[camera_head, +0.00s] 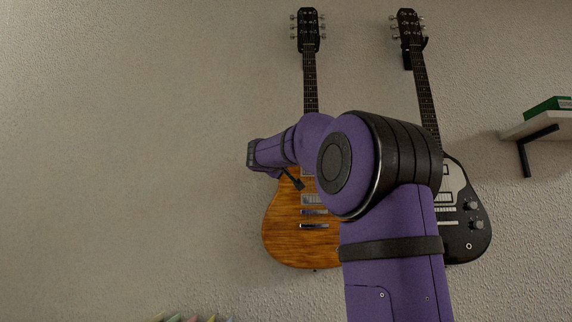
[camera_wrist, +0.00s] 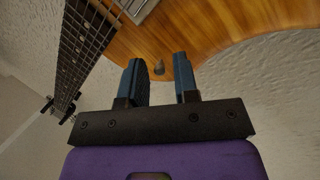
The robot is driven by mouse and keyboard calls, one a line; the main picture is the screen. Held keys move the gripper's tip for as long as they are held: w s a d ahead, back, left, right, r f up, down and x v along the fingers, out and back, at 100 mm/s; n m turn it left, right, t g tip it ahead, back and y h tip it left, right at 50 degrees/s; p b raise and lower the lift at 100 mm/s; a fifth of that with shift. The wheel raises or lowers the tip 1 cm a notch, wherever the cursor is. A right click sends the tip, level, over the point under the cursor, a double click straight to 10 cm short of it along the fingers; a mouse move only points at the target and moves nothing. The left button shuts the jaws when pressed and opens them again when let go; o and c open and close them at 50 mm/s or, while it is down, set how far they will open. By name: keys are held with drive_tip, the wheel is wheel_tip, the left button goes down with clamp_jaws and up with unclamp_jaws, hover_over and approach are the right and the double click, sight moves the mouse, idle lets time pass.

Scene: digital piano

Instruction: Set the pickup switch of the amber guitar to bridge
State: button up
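The amber guitar (camera_head: 290,230) hangs on the wall, its right side hidden behind my arm. In the wrist view its wood-grained body (camera_wrist: 220,30) fills the top. A small dark knob (camera_wrist: 158,68), which looks like the pickup switch, sits near the body's edge. It appears between the two fingertips of my gripper (camera_wrist: 158,65). The gripper is open, with a gap on both sides of the knob. Whether the fingers reach its depth, and which position it is set to, I cannot tell. In the head view the gripper (camera_head: 296,182) is small, in front of the upper body.
A black guitar (camera_head: 465,225) hangs to the right, partly behind my arm. A shelf (camera_head: 540,124) with a green object (camera_head: 548,106) is at the far right. The amber guitar's neck and strings (camera_wrist: 82,40) run close to the gripper's left. The wall at left is clear.

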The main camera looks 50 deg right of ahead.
drive_tip(key=shift+o, duration=0.3)
drive_tip(key=shift+a, duration=0.1)
drive_tip(key=v, duration=1)
drive_tip(key=shift+s+a, duration=0.15)
drive_tip(key=shift+a, duration=0.1)
